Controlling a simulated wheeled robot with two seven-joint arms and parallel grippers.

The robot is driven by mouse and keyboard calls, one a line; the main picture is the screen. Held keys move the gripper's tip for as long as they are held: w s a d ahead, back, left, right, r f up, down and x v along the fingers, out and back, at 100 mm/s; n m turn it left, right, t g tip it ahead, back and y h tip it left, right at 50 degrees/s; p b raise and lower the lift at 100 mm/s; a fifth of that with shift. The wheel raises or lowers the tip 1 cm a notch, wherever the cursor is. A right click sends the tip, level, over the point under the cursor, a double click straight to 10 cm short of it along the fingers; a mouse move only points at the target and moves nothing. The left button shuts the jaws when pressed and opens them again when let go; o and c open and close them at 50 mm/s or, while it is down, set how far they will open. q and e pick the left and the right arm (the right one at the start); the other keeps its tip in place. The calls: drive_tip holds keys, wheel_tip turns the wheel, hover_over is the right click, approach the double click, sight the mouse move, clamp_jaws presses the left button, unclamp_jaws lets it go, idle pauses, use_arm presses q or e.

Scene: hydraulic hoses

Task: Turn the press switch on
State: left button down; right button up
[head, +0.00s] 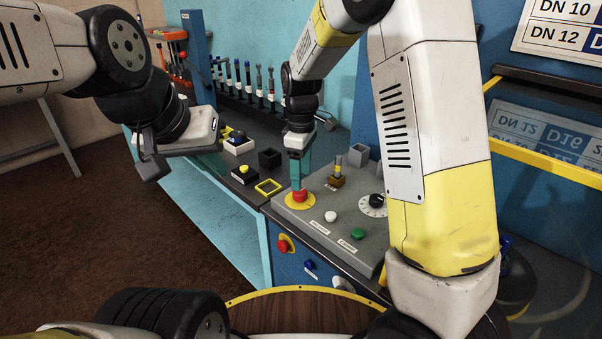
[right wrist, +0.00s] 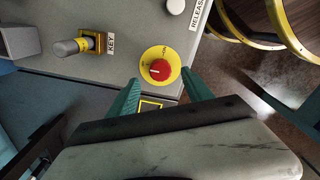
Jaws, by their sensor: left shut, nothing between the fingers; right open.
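The grey control panel (head: 318,222) carries a red mushroom button (head: 300,196) on a yellow disc, a white button (head: 330,216), a green button (head: 358,234) and a black dial (head: 375,202). A red switch on a yellow plate (head: 284,245) sits on the blue front below. My right gripper (head: 298,186) points down over the red button. In the right wrist view the open teal fingers (right wrist: 160,92) stand either side of the red button (right wrist: 159,70), nothing held; contact cannot be told. My left gripper (head: 154,166) is shut and empty, left of the bench.
A brass key-like part (head: 337,178) stands behind the red button, near a grey square holder (head: 358,154). A yellow square frame (head: 268,187) and a black box (head: 269,159) lie to the left. Several hoses (head: 250,82) stand in a rack behind. My right arm hides the panel's right side.

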sight(300, 194)
wheel_tip(300, 194, down, 5)
drive_tip(key=shift+r, duration=0.1)
drive_tip(key=shift+c, duration=0.2)
clamp_jaws()
